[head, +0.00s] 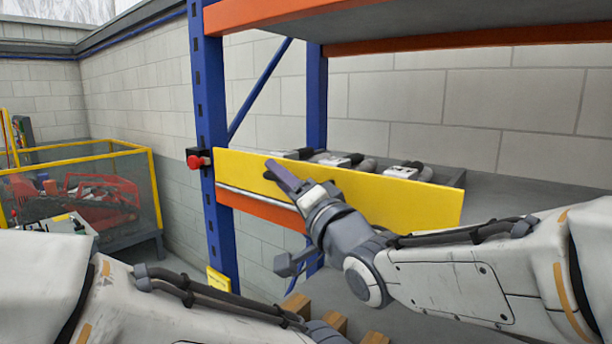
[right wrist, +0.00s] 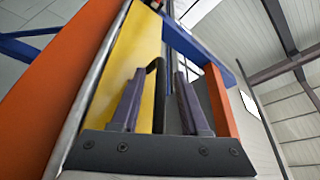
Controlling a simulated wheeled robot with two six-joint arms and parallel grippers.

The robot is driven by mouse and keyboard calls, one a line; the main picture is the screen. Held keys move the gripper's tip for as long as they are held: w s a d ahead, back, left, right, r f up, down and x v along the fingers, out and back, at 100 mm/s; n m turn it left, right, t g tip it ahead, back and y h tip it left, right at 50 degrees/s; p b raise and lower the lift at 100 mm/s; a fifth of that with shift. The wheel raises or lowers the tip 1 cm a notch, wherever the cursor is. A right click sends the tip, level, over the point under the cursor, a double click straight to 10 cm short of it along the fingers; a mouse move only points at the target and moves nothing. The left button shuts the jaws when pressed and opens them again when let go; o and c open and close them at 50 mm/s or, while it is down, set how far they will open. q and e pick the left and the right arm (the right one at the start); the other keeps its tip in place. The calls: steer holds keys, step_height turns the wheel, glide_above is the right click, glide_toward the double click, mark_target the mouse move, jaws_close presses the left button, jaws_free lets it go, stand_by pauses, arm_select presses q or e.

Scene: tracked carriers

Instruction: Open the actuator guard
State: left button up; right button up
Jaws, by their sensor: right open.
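The actuator guard (head: 400,202) is a long yellow panel standing upright along the front of the blue and orange rack's shelf. My right gripper (head: 275,171) is at the left half of the panel, in front of its face. In the right wrist view its two fingers (right wrist: 158,85) are apart. A black handle (right wrist: 156,78) on the yellow panel (right wrist: 140,45) shows between them, closer to the left finger; I cannot tell whether it touches. Behind the panel, several dark and white actuators (head: 400,171) show only at their tops.
A red button (head: 197,161) is on the blue rack post (head: 207,110) left of the panel. An orange upper shelf beam (head: 420,42) runs overhead. A yellow-framed mesh cage (head: 80,195) with red parts stands at the left. Wooden blocks (head: 296,304) lie below.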

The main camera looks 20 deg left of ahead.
jaws_close()
stand_by(1.4)
